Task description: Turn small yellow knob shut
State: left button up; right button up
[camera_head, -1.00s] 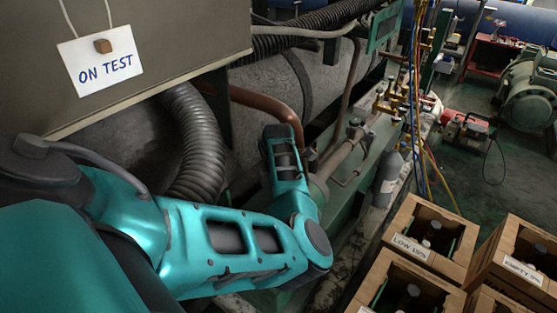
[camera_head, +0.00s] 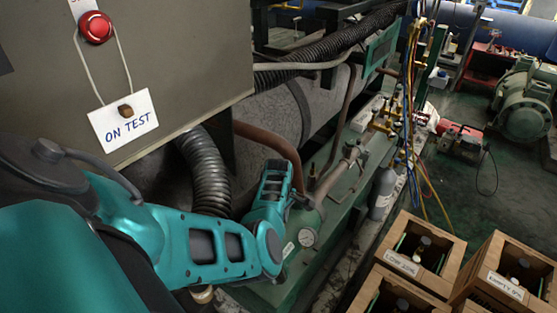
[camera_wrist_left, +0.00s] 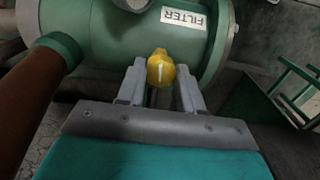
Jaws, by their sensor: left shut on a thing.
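The small yellow knob (camera_wrist_left: 160,68) shows in the left wrist view, with a white line on its face. It sits in front of a green cylinder (camera_wrist_left: 110,45) labelled FILTER. My left gripper (camera_wrist_left: 160,82) has one finger on each side of the knob and is shut on it. In the head view my left arm comes in from the left, and the gripper (camera_head: 298,200) is beside green pipework; I cannot make out the knob there. My right gripper is not in view.
A round gauge (camera_head: 308,237) is just below the gripper. A brown pipe (camera_head: 275,148) and a black corrugated hose (camera_head: 205,175) run close to the arm. A grey cabinet (camera_head: 190,75) with an ON TEST tag (camera_head: 122,122) stands at upper left. Wooden crates (camera_head: 415,255) are at lower right.

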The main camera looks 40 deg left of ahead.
pick_arm(q)
jog(key=shift+m+p, duration=0.4)
jog(key=shift+m, duration=0.5)
jog(key=o, duration=1)
jog(key=shift+o, duration=0.2)
jog(key=shift+r, duration=0.1)
notch_tip(320, 180, up, 13)
jog(key=p, duration=0.4)
